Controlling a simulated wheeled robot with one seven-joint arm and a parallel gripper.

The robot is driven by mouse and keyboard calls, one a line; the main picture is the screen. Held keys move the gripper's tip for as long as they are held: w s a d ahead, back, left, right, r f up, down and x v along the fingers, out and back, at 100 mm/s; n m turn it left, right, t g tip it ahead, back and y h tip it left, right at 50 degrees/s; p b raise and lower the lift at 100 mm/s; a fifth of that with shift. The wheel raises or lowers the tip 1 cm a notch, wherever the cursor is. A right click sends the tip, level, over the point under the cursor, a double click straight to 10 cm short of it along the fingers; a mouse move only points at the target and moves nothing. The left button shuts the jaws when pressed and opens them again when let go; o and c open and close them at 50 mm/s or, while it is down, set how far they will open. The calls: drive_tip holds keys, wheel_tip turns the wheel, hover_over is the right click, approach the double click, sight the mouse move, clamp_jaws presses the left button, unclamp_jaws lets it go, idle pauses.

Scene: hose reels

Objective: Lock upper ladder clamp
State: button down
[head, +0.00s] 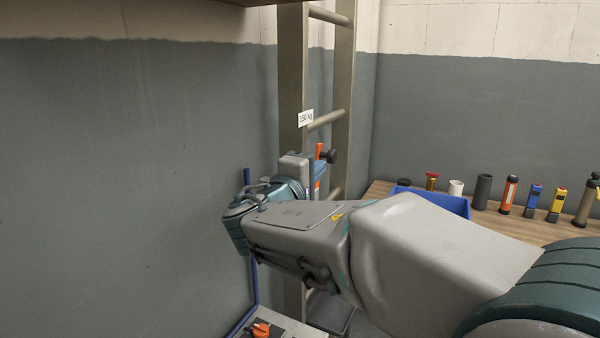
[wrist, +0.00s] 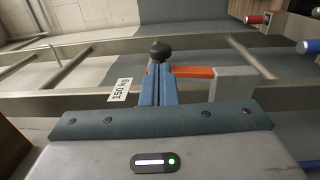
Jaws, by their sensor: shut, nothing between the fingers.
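The ladder (head: 293,75) stands upright against the wall and carries a "150 kg" label (head: 306,118). It runs sideways in the wrist view (wrist: 60,105). A clamp on its rail has a grey block (wrist: 235,84), an orange lever (wrist: 192,71) and a black knob (wrist: 160,51). The lever (head: 319,151) and knob (head: 331,156) also show in the head view. My gripper (wrist: 158,76) is shut and empty, its blue fingers together just in front of the knob and beside the lever. Whether they touch the clamp cannot be told.
A wooden bench (head: 520,224) at the right holds a blue bin (head: 440,202) and several cylinders and tools. A blue hose or pipe (head: 255,290) runs down the wall at left. An orange knob on a grey unit (head: 262,329) sits low. A shelf edge crosses the top.

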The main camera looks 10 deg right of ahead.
sight(330, 158)
drive_tip(key=shift+p+x, duration=0.45)
drive_tip(key=shift+x, duration=1.4)
